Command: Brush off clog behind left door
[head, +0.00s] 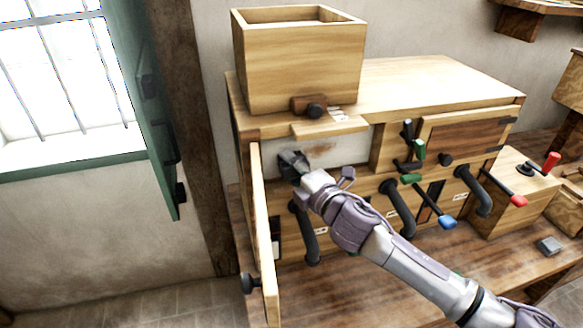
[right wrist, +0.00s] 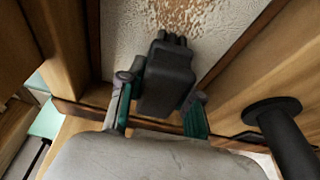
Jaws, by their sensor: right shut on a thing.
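The left door (head: 262,235) of the wooden machine stands open, its edge toward me, with a dark knob on it. Behind it is a pale recess wall (head: 348,150) with a brown, grainy clog (head: 322,148). The clog also shows at the top of the right wrist view (right wrist: 185,14). My right gripper (head: 304,178) is at the opening, shut on a dark brush-like tool (right wrist: 166,78). The tool's tip is just below the clog in the right wrist view; whether it touches the wall I cannot tell. My left gripper is out of view.
A wooden hopper (head: 298,60) stands on top of the machine. Dark pipes (head: 310,240) curve out of the front below the opening. Coloured levers (head: 418,152) and a closed right door (head: 465,140) are to the right. A green shutter (head: 150,110) hangs at the left.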

